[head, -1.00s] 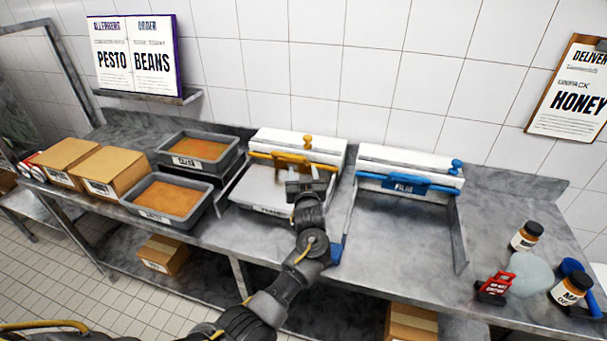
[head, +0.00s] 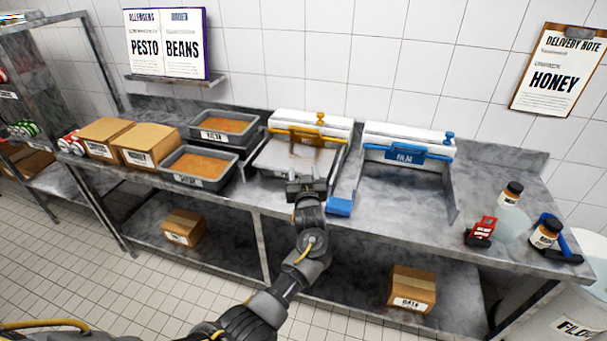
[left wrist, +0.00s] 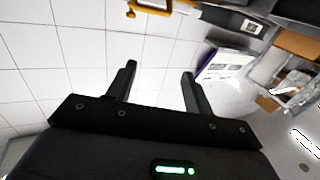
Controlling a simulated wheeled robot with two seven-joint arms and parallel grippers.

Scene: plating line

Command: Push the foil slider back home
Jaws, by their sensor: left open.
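The foil dispenser (head: 283,163) is the left of two white units against the wall. An orange bar (head: 303,136) runs across its front, and a small orange knob (head: 320,118) stands on its top, right of the middle. I cannot tell which orange part is the slider. My left gripper (head: 307,184) is open and empty, in front of the dispenser near the counter's front edge, apart from the orange parts. In the left wrist view the open fingers (left wrist: 159,82) hold nothing, and an orange part (left wrist: 150,9) shows at the top. My right gripper is out of view.
The film dispenser (head: 408,136), with blue bar and knob, stands to the right. A blue block (head: 340,207) sits at the counter's front edge beside my gripper. Food trays (head: 200,167) stand left. Jars (head: 546,233) and a red-and-black item (head: 481,232) are at right.

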